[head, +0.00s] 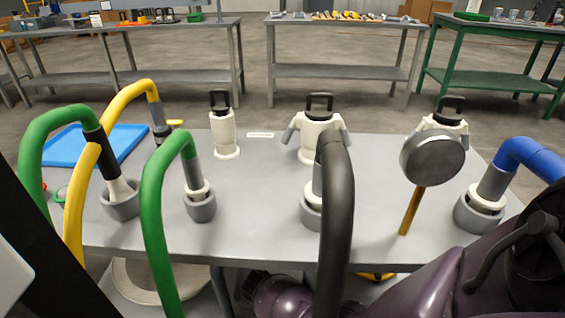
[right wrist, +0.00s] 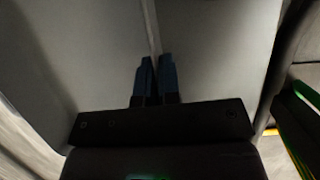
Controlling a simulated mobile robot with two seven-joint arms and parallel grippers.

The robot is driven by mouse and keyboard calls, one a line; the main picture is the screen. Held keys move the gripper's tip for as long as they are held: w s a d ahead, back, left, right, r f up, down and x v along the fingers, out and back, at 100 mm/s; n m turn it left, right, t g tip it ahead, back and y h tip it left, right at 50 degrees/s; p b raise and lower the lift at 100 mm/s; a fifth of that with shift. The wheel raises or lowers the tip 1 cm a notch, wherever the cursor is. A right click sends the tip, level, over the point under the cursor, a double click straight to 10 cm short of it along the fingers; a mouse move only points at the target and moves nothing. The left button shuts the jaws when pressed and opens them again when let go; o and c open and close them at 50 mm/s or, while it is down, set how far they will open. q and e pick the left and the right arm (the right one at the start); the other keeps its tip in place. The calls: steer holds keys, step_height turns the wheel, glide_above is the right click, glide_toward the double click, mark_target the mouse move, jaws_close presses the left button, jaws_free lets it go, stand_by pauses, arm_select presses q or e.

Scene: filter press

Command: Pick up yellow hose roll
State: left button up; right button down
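A yellow hose (head: 75,200) arches up from the lower left in the head view and comes down to a dark fitting on the table's left side. No coiled yellow roll shows clearly. A small yellow piece (head: 375,276) shows below the table's front edge; I cannot tell what it belongs to. My right gripper (right wrist: 156,58) shows only in the right wrist view. Its two dark blue fingers are together, with nothing visible between them, in front of a pale grey surface. My left gripper is not in view.
The grey table (head: 265,185) carries green hoses (head: 152,200), a black hose (head: 337,200), a blue hose (head: 530,155), white fittings (head: 318,135) and a round metal disc on a stick (head: 433,160). A blue tray (head: 125,140) lies at left. Workbenches (head: 345,72) stand behind across open floor.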

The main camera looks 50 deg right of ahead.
steer(key=shift+r, duration=0.1)
steer(key=shift+r, duration=0.25)
arm_select(q)
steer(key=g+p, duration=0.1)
steer(key=p, duration=0.2)
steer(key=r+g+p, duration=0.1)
steer(key=p, duration=0.2)
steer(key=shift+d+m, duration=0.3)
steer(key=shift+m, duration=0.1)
arm_select(e)
step_height(320, 180, up, 10)
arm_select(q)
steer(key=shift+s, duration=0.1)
arm_select(e)
steer(key=shift+f, duration=0.1)
